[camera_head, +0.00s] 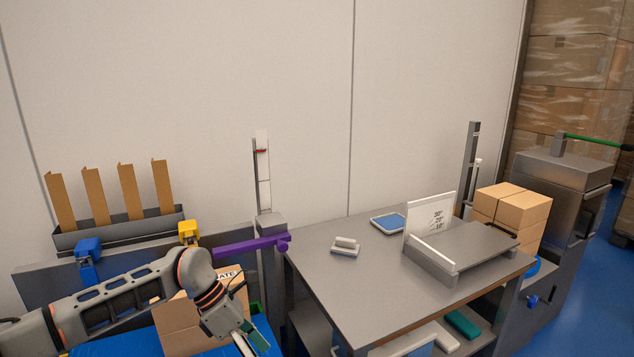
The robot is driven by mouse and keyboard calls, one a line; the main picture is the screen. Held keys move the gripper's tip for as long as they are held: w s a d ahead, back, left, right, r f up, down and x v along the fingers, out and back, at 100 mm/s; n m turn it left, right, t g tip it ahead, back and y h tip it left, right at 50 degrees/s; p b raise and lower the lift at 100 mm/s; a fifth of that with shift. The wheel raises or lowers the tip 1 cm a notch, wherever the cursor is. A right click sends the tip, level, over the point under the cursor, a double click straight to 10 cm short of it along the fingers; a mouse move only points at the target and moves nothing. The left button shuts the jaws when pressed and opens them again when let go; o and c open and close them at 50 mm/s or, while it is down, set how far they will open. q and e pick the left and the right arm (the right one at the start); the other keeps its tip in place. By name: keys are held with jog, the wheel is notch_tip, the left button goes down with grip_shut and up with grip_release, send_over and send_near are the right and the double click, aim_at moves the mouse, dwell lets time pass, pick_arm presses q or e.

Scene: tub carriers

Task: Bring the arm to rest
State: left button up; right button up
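My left arm (122,299) comes in from the left and reaches over a cardboard box (178,324) on a blue surface. My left gripper (249,344) points down at the box's right side, at the bottom edge of the view. Its fingertips are partly cut off, so I cannot tell whether it is open or shut, or whether it touches the box. My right arm and gripper are not in view.
A purple bar (245,246) stands out just above and behind the gripper.

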pick_arm(q)
jog(key=s+d+r+n+t+h+p, duration=0.1)
jog(key=s+d+r+n+h, duration=0.35)
jog(key=d, duration=0.45)
jog(key=s+d+r+n+t+h+p, duration=0.15)
jog(key=s+d+n+h, duration=0.25)
jog(key=s+d+h, duration=0.4)
jog(key=w+a+f+n+t+y+p, duration=0.1)
jog(key=a+f+n+t+y, duration=0.5)
jog(key=n, duration=0.8)
jog(key=a+f+n+t+y+p, duration=0.1)
jog(key=a+f+n+t+y, duration=0.3)
jog(key=a+n+t, duration=0.75)
jog(key=s+a+f+n+g+y, duration=0.3)
jog(key=s+a+f+n+g, duration=0.1)
jog(key=s+f+n, duration=0.1)
jog(key=s+a+f+n+g+y+p, duration=0.1)
jog(key=s+a+f+n+g+y, duration=0.2)
jog(key=s+f+n, duration=0.3)
jog(key=s+a+f+g, duration=0.1)
jog(key=s, duration=0.3)
jog(key=shift+a+y, duration=0.25)
jog(key=shift+y, duration=0.1)
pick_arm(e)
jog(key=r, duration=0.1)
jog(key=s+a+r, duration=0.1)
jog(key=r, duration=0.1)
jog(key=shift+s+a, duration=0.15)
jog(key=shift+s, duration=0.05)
